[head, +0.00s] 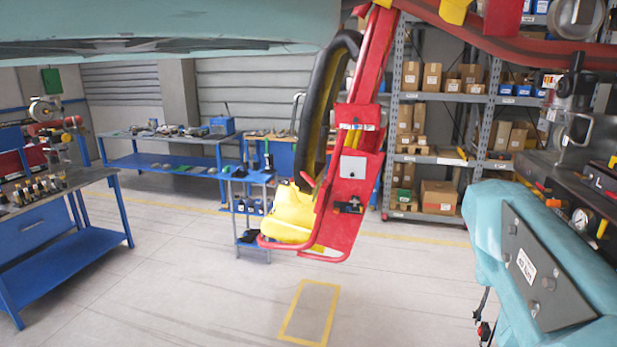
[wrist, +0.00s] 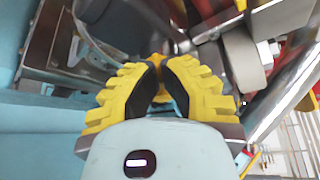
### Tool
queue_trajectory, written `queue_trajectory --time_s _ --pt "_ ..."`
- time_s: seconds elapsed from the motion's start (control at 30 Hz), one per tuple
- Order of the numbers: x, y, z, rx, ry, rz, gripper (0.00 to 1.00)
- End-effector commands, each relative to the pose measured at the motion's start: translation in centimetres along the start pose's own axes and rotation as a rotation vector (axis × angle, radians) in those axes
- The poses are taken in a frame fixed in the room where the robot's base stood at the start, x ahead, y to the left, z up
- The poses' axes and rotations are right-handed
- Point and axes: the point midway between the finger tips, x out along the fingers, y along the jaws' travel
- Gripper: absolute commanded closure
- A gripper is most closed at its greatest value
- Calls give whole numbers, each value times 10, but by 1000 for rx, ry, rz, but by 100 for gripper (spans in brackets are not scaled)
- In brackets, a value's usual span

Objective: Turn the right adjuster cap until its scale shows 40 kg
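The wrist view shows my gripper (wrist: 160,70), with two ribbed yellow fingers and dark inner pads. The fingertips are close together, with a small yellow part between them. I cannot tell if they grip anything. Dark and grey metal parts (wrist: 110,40) lie just beyond the tips, and a grey rounded part (wrist: 243,58) is to their right. I cannot make out the right adjuster cap or its kg scale in either view. My gripper does not show clearly in the head view.
A red and yellow coaster seat (head: 345,195) hangs mid-picture in the head view. A teal part with a grey plate (head: 525,265) stands at the right, by a tool bench (head: 590,190). Shelves (head: 440,100) and blue workbenches (head: 60,235) stand around. The central floor is clear.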

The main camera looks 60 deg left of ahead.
Motion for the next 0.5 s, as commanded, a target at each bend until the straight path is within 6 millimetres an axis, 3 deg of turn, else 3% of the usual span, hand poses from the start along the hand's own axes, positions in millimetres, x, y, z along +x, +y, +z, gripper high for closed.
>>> queue_trajectory --time_s 0.5 --pt "2 -6 1 -2 -4 1 100"
